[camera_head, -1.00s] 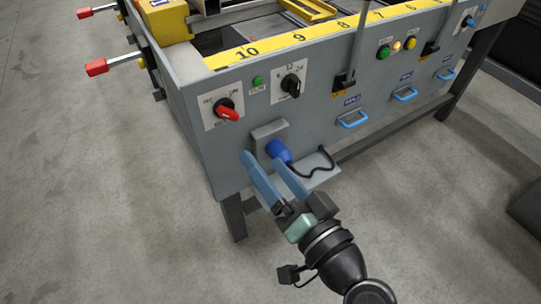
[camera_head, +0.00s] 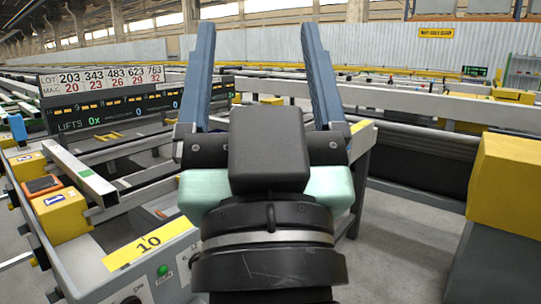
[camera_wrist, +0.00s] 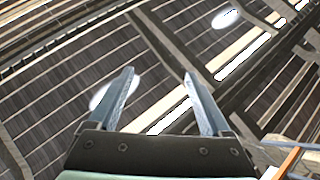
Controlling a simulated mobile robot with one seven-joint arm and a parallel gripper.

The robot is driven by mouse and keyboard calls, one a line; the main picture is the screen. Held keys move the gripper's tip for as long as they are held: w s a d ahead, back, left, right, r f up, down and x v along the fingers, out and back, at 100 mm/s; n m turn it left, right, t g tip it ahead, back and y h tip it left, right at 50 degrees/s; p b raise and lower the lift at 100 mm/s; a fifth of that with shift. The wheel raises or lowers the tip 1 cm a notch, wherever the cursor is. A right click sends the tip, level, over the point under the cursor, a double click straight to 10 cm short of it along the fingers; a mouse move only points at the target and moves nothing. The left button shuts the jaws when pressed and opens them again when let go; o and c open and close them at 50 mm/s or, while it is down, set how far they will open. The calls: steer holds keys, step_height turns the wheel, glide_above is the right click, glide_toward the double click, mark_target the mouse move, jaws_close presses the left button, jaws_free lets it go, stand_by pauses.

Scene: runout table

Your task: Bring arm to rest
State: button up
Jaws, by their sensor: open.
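My gripper (camera_head: 262,75) stands upright close in front of the head camera, its two blue fingers wide apart with nothing between them. In the wrist view my gripper (camera_wrist: 160,100) points up at the dark roof with its beams and bright lamps, and the gap between the fingers is empty. My wrist hides the middle of the runout table (camera_head: 130,268) in the head view.
The table carries yellow blocks (camera_head: 64,216), a metal bar (camera_head: 80,175) and a lot display board (camera_head: 105,98) at left. A yellow box (camera_head: 505,180) on a grey stand is close at right. Bare concrete floor (camera_head: 395,235) shows between table and stand.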

step_height(320, 180, up, 41)
steer(key=s+t+h+p, duration=0.1)
steer(key=s+p, duration=0.1)
steer(key=p, duration=3.6)
steer(key=shift+s+d+m+h, duration=0.3)
steer(key=shift+d+m+h, duration=0.05)
steer(key=shift+m+h, duration=0.05)
steer(key=shift+r, duration=0.1)
